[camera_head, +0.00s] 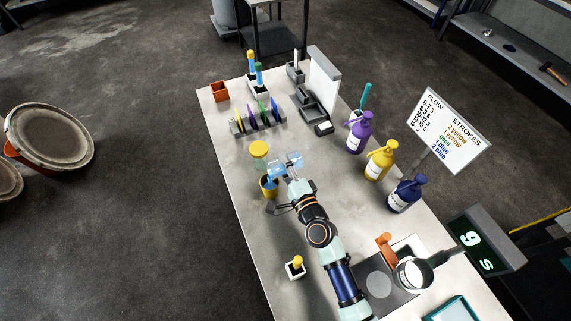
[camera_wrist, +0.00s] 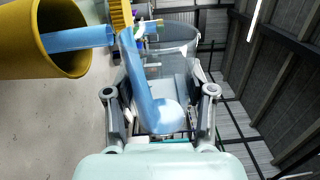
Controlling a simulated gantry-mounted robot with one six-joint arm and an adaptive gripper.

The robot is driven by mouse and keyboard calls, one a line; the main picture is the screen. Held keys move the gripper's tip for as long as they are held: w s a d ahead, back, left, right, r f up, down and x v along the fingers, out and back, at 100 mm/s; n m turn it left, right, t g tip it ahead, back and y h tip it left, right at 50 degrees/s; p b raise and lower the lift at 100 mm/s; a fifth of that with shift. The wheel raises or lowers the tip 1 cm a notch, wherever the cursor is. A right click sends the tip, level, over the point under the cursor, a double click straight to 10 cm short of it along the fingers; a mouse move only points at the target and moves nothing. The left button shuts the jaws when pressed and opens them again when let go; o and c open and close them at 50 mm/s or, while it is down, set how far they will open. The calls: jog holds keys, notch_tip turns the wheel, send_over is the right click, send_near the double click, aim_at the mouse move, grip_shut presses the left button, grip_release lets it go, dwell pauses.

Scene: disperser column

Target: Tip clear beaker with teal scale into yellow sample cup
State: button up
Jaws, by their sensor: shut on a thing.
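My gripper (camera_wrist: 161,92) is shut on the clear beaker (camera_wrist: 178,42), which is tipped toward the yellow sample cup (camera_wrist: 20,40). Blue liquid lies along the beaker's side, and a blue stream runs from its rim into the cup's mouth. In the head view the beaker (camera_head: 288,163) is in my gripper (camera_head: 291,178), just above and right of the yellow sample cup (camera_head: 269,189). Blue shows inside the cup. The cup stands on the table, apart from my fingers. I cannot make out the teal scale marks on the beaker.
A yellow round-topped item (camera_head: 259,149) stands close behind the cup. A rack of colored discs (camera_head: 257,120) is farther back. Purple (camera_head: 359,134), yellow (camera_head: 379,162) and blue (camera_head: 405,195) bottles line the right edge. A display (camera_head: 476,244) reads "9 s". The table left of my forearm is mostly clear.

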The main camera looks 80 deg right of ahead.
jog(key=shift+w+a+r+n+p, duration=0.25)
jog(key=shift+r+n, duration=0.2)
jog(key=shift+n, duration=0.4)
jog(key=shift+w+a+r+n+p, duration=0.1)
jog(key=shift+r+n+p, duration=0.3)
jog(key=shift+n, duration=0.45)
jog(key=shift+r+p, duration=2.45)
jog(key=shift+r, duration=0.05)
